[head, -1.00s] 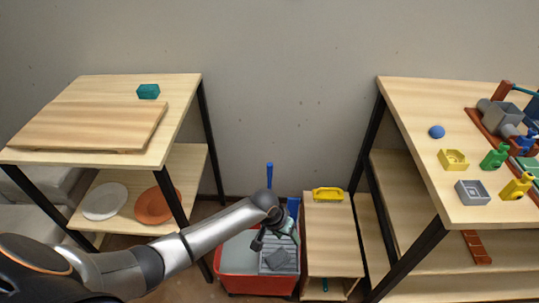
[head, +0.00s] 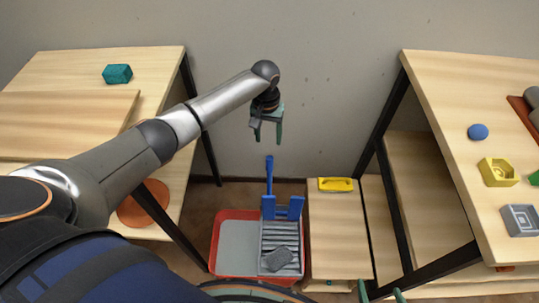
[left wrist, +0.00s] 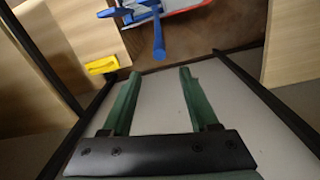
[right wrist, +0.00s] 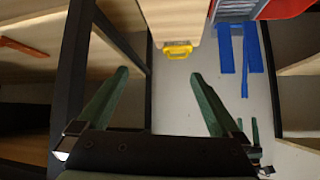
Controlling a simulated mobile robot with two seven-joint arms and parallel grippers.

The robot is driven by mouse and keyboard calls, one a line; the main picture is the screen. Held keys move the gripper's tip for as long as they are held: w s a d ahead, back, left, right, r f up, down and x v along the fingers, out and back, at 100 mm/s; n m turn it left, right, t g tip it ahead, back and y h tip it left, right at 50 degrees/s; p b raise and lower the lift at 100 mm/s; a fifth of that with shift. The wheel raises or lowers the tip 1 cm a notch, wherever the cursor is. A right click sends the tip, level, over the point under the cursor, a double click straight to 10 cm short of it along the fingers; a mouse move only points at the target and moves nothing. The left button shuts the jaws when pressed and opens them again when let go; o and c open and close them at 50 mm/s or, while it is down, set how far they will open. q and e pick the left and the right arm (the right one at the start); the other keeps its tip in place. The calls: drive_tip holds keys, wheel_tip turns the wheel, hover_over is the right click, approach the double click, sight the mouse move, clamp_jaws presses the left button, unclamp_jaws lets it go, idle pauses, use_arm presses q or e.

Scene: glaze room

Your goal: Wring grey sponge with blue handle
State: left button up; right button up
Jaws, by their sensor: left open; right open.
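The grey sponge (head: 279,259) lies on the ribbed grey wringer grate (head: 270,236) in the red bucket. The blue wringer handle (head: 269,175) stands upright behind the grate; it also shows in the left wrist view (left wrist: 159,40) and the right wrist view (right wrist: 244,80). My left gripper (head: 267,138) is open and empty, pointing down just above the handle's top in the head view, apart from it. My right gripper (head: 380,291) is open and empty at the bottom edge, right of the bucket. The sponge is out of both wrist views.
The red bucket (head: 214,252) stands on the floor between two tables. A low wooden stand (head: 337,235) with a yellow-handled item (head: 335,184) is right of it. A blue ball (head: 478,132) and a yellow block (head: 498,172) sit on the right table. A teal block (head: 117,74) is on the left table.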

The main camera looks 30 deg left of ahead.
sight(269, 156)
use_arm(q)
wheel_tip(269, 156, down, 3)
drive_tip(key=b, duration=0.3)
drive_tip(key=shift+s+d, duration=0.1)
drive_tip(key=shift+s, duration=0.05)
wheel_tip(269, 156, down, 4)
drive_tip(key=b, duration=0.4)
drive_tip(key=shift+r, duration=0.25)
wheel_tip(269, 156, down, 4)
drive_tip(key=b, duration=0.6)
drive_tip(key=shift+d+f, duration=0.1)
use_arm(e)
wheel_tip(269, 156, down, 9)
drive_tip(key=a, duration=0.1)
use_arm(q)
drive_tip(key=shift+f+b, duration=0.2)
drive_tip(key=shift+b, duration=0.2)
drive_tip(key=shift+f+b, duration=0.55)
drive_tip(key=shift+b, duration=0.2)
use_arm(e)
drive_tip(key=w+r+n+t+y, duration=0.1)
drive_tip(key=w+r+t, duration=0.3)
drive_tip(key=r, duration=0.5)
drive_tip(key=w+r+n+t+y, duration=0.1)
drive_tip(key=w+r+t, duration=0.3)
drive_tip(key=r, duration=0.6)
drive_tip(key=shift+a+r+n+t+y, duration=0.25)
drive_tip(key=shift+n+t+y, duration=0.15)
drive_tip(key=shift+n, duration=0.1)
